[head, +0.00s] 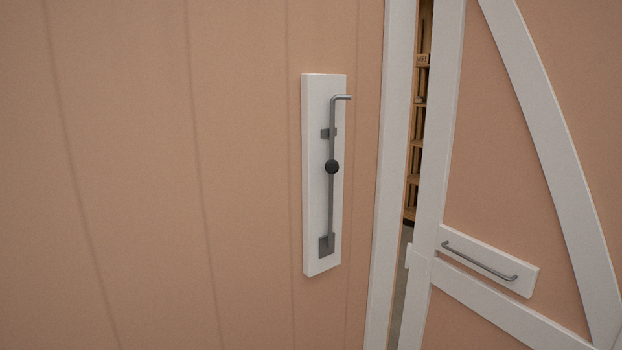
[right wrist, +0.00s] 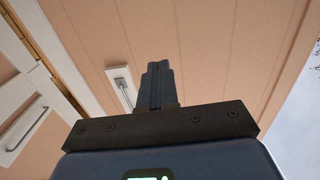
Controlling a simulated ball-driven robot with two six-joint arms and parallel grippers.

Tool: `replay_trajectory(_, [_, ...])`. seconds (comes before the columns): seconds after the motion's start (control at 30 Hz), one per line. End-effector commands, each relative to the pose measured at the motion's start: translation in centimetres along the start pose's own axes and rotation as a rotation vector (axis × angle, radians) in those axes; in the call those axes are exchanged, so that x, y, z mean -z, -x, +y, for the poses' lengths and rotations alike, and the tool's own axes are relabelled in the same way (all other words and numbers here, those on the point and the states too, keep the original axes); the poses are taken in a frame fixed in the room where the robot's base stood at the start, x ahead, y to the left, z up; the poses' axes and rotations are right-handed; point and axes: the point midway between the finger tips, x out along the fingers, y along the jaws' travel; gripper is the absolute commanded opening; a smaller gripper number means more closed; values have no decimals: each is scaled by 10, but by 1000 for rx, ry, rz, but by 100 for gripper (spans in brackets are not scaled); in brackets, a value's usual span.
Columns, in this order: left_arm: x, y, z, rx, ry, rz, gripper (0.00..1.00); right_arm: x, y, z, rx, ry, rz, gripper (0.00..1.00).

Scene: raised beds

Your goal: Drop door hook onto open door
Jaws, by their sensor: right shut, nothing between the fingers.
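The door hook (head: 331,180) is a grey metal rod with a bent top end and a dark round knob. It hangs upright on a white board (head: 312,230) fixed to the pink wall. The door (head: 505,170), pink with white trim, is at the right and stands ajar with a narrow gap beside it. In the right wrist view the hook (right wrist: 122,86) shows small, just left of my right gripper (right wrist: 157,66). That gripper is shut and empty, apart from the hook. My left gripper is in neither view.
The door carries a grey bar handle (head: 478,260) on a white plate. Through the gap, wooden shelves (head: 416,150) show inside. The pink wall (head: 150,180) left of the hook is bare. Open sky shows at the right of the right wrist view.

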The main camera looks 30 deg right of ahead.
Motion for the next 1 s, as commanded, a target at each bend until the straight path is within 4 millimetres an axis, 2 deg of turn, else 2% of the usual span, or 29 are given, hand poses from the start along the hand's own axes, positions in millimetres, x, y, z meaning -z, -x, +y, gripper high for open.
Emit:
replay_trajectory(0.17, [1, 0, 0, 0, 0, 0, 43, -1, -6, -2, 7, 31, -1, 0])
replay_trajectory(0.27, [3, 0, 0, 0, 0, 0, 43, -5, -21, -5, 23, 106, -8, 0])
replay_trajectory(0.33, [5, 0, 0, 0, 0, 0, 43, -8, -37, -8, 38, 194, -15, 0])
replay_trajectory(0.47, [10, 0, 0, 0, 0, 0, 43, -14, -82, -13, 56, 432, -35, 0])
replay_trajectory(0.57, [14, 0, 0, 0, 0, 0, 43, -14, -126, -13, 48, 661, -57, 0])
replay_trajectory(0.67, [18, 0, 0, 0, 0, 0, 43, -5, -173, -10, 13, 899, -85, 0])
replay_trajectory(0.77, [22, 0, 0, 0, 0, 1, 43, 15, -218, -2, -52, 1124, -120, 0])
replay_trajectory(0.87, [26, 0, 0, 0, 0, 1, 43, 45, -260, 8, -143, 1332, -169, 0])
replay_trajectory(0.97, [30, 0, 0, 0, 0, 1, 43, 86, -297, 18, -259, 1518, -235, 0])
replay_trajectory(1.0, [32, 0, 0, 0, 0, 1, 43, 105, -310, 22, -312, 1584, -267, 0])
